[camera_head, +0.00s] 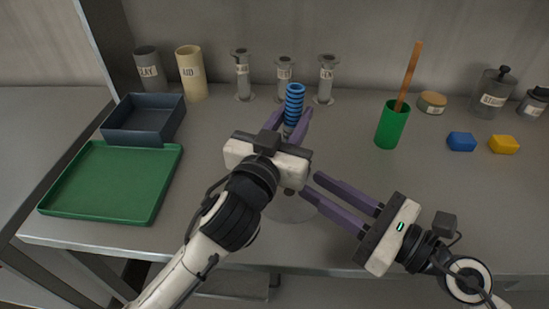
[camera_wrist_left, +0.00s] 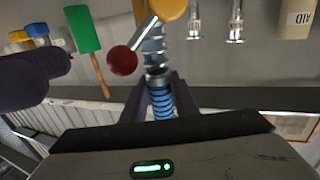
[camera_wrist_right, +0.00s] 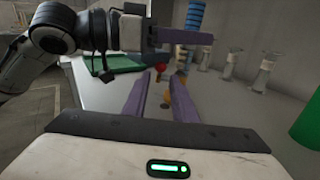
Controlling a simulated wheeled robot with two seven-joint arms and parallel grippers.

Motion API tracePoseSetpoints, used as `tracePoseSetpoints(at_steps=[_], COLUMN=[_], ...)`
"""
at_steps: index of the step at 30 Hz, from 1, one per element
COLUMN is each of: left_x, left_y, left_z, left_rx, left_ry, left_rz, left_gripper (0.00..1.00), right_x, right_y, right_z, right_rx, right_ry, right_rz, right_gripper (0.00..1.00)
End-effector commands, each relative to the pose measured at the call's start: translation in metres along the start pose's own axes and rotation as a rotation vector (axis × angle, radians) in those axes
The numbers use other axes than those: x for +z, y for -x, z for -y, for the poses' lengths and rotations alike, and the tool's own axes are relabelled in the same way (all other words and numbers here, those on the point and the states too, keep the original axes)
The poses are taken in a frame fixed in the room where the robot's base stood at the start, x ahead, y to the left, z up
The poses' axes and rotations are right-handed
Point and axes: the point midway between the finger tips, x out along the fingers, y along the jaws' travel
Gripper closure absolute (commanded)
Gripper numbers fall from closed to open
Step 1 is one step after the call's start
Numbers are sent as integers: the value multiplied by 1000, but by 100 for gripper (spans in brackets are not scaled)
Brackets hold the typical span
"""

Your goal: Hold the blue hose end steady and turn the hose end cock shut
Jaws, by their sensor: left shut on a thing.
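The blue hose end (camera_head: 294,103) is ribbed and stands upright; it also shows in the left wrist view (camera_wrist_left: 162,102) and the right wrist view (camera_wrist_right: 195,16). My left gripper (camera_head: 290,122) is shut on it. The hose end cock has a metal body (camera_wrist_left: 154,50) and a lever with a red knob (camera_wrist_left: 123,60), beside an orange round part (camera_wrist_left: 170,8). In the head view my left gripper hides the cock. My right gripper (camera_head: 311,184) is open and empty. In the right wrist view the red knob (camera_wrist_right: 160,67) appears beyond and between its fingertips, apart from them.
A green cup (camera_head: 391,126) with a wooden-handled tool stands to the right. A blue block (camera_head: 461,141) and a yellow block (camera_head: 504,145) lie farther right. A green tray (camera_head: 158,188) and a dark bin (camera_head: 117,123) are at left. Labelled metal cylinders (camera_head: 284,80) stand behind.

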Motion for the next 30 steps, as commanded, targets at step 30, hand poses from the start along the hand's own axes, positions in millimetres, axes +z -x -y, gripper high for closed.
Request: tracePoseSetpoints(at_steps=[30], left_x=[0], left_y=[0], left_z=[0], left_rx=[0], left_ry=[-1], left_rz=[0], left_gripper=[98], right_x=[0], right_y=[-120], right_z=[0], right_rx=[-3], right_ry=[-2], right_rz=[-8], right_gripper=[75])
